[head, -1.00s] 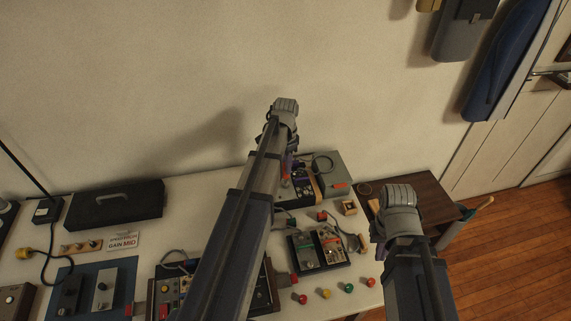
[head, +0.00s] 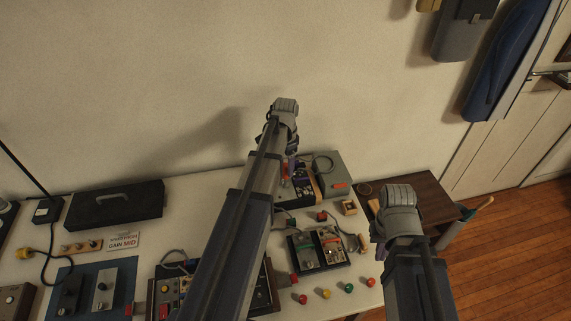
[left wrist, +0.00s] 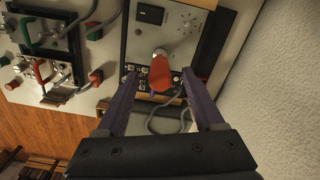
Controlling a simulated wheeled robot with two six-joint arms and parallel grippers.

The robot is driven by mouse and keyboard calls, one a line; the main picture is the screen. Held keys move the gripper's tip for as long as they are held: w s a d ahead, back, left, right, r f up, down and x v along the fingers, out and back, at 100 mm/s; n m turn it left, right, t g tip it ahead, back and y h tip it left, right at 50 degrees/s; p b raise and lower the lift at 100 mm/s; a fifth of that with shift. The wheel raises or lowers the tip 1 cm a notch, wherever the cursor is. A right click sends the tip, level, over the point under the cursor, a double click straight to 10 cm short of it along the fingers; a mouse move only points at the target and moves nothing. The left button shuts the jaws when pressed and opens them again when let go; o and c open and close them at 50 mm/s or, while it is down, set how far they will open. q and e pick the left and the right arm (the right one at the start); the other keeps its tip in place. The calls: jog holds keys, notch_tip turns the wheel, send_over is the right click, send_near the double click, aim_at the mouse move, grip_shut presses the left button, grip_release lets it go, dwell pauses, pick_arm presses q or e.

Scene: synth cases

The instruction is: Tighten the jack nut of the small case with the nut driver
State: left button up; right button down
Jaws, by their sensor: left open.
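My left gripper (left wrist: 168,103) is open in the left wrist view, its two purple fingers spread apart. A red-handled tool with a silver shaft, likely the nut driver (left wrist: 160,74), lies between and just beyond the fingertips, over a dark panel; I see no grip on it. The small case (left wrist: 172,25) has a light panel with a knob and a dark socket. In the head view the case (head: 306,187) is partly hidden by my left wrist, with the left gripper (head: 290,158) above it. My right wrist is at the right; its fingers are hidden.
Two small pedal-like boxes (head: 318,247) and several coloured knobs (head: 349,288) are at the table's front right. A black case (head: 115,204) with a handle lies at the left. A brown side table (head: 425,190) adjoins on the right. The wall is close behind.

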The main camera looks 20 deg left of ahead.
pick_arm(q)
jog(key=shift+r+p, duration=3.85)
jog(key=shift+r, duration=0.05)
jog(key=shift+d, duration=0.15)
jog(key=s+d+n, duration=0.1)
jog(key=s+d, duration=0.8)
jog(key=d, duration=0.3)
jog(key=s+d+n+y, duration=0.1)
jog(key=s+d+n, duration=0.1)
jog(key=s+d, duration=0.8)
jog(key=shift+d, duration=0.85)
jog(key=shift+c, duration=0.3)
